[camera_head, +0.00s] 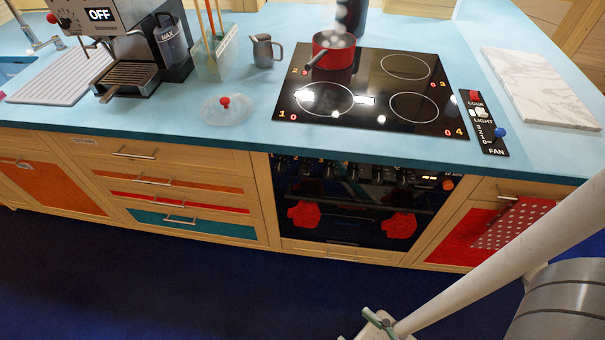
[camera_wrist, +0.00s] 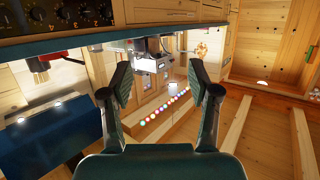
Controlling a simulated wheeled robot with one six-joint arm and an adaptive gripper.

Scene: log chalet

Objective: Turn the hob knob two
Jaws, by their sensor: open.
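The black glass hob (camera_head: 375,90) is set in the blue worktop. Its zone marked 2 is at the back left, under a red pan (camera_head: 333,50), with a small red digit beside it. In the wrist view, a dark panel with round dials (camera_wrist: 75,14) shows at the upper left, cut by the frame. My gripper (camera_wrist: 160,73) is open and empty, with nothing between its fingers and apart from the dials.
The oven (camera_head: 350,210) has red mitts on its front. A glass lid (camera_head: 226,108) with a red knob, a metal jug (camera_head: 265,50), a coffee machine (camera_head: 125,50) and a marble board (camera_head: 540,85) stand on the worktop. Dark blue floor before the cabinets is clear.

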